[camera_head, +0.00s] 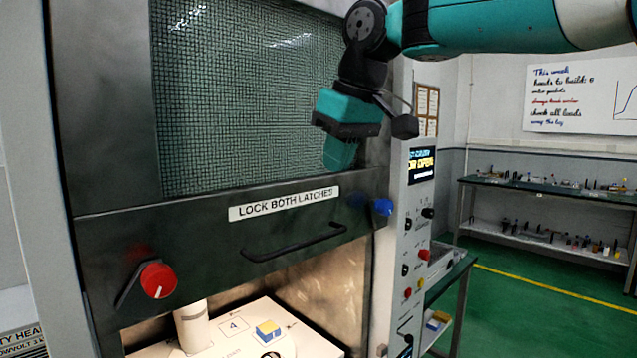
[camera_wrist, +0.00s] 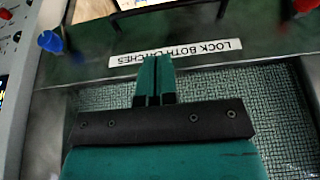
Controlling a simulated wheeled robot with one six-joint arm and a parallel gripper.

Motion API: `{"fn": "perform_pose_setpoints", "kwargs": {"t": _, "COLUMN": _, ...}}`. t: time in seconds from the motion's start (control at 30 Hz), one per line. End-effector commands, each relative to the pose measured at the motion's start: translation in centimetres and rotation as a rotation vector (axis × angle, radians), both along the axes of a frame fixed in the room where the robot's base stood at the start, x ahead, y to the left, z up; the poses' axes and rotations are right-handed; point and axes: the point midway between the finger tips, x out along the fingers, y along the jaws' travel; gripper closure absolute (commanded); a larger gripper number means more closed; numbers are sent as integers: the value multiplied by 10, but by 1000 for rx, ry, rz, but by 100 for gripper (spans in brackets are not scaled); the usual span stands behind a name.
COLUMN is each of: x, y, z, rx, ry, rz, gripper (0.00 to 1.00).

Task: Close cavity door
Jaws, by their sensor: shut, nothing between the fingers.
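The cavity door (camera_head: 190,236) is a dark panel with a meshed window (camera_head: 240,100), a "LOCK BOTH LATCHES" label (camera_head: 284,204) and a black bar handle (camera_head: 293,245) along its lower part. Below its bottom edge the lit cavity (camera_head: 345,285) shows through an opening. A red latch knob (camera_head: 158,280) is at the lower left and a blue one (camera_head: 382,207) at the right. My gripper (camera_head: 339,158) is shut and empty in front of the window, above the label. In the wrist view its fingertips (camera_wrist: 155,62) overlap the label; contact with the door cannot be told.
A control panel (camera_head: 415,250) with a display and knobs stands right of the door. Shelves (camera_head: 560,190) and open green floor lie farther right.

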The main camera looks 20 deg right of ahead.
Motion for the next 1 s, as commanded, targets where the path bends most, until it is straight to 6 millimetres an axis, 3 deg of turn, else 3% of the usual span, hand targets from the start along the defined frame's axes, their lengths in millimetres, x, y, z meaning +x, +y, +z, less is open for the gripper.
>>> {"fn": "perform_pose_setpoints", "kwargs": {"t": 0.07, "x": 4, "y": -4, "z": 11, "rx": -5, "ry": -6, "rz": -12, "gripper": 100}}
{"fn": "perform_pose_setpoints", "kwargs": {"t": 0.17, "x": 7, "y": -4, "z": 4, "rx": -5, "ry": -6, "rz": -13, "gripper": 100}}
{"fn": "perform_pose_setpoints", "kwargs": {"t": 0.7, "x": 40, "y": 7, "z": -92, "rx": -7, "ry": -3, "rz": -11, "gripper": 100}}
{"fn": "perform_pose_setpoints", "kwargs": {"t": 1.0, "x": 45, "y": 9, "z": -119, "rx": -6, "ry": -7, "rz": -12, "gripper": 100}}
